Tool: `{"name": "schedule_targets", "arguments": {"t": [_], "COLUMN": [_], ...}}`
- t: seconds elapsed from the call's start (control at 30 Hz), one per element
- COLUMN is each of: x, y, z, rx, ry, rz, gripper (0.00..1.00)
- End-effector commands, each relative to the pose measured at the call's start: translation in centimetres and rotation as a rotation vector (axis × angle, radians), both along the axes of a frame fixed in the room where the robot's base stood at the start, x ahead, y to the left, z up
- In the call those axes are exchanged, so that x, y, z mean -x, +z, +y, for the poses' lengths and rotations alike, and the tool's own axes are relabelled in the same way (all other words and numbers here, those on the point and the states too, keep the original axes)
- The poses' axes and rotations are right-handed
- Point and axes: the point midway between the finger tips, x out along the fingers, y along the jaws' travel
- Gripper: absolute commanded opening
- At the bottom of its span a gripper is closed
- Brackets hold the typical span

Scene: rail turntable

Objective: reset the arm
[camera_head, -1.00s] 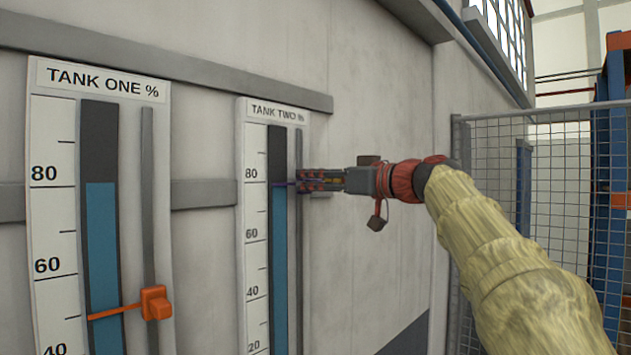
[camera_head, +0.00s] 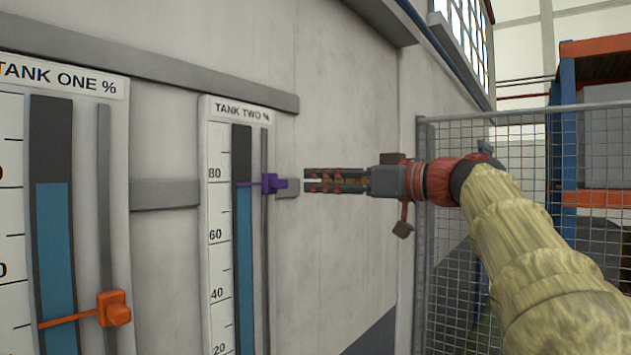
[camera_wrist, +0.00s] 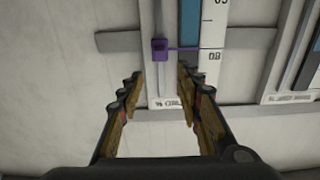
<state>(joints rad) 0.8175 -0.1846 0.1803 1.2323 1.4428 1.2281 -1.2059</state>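My gripper (camera_head: 308,181) is in front of the wall, right of the tank two gauge (camera_head: 219,200). It is open and empty, its two fingers parted in the wrist view (camera_wrist: 155,85). My arm reaches in from the lower right.
The tank one gauge (camera_head: 64,72) stands at the left with an orange slider (camera_head: 115,308) low on its rail. A wire mesh fence (camera_head: 520,200) stands behind my arm at the right. Bare wall (camera_head: 340,240) lies below my gripper.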

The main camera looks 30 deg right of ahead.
Motion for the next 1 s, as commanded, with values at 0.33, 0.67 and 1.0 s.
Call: {"name": "schedule_targets", "arguments": {"t": [0.33, 0.67, 1.0], "x": [0.0, -0.1, -0.5], "y": [0.0, 0.0, -17.6], "z": [0.0, -0.3, -5.6], "rx": [0.000, -0.092, -0.396], "ry": [0.000, -0.013, -0.296], "rz": [0.000, 0.039, 0.507], "gripper": [0.35, 0.35, 0.35]}}
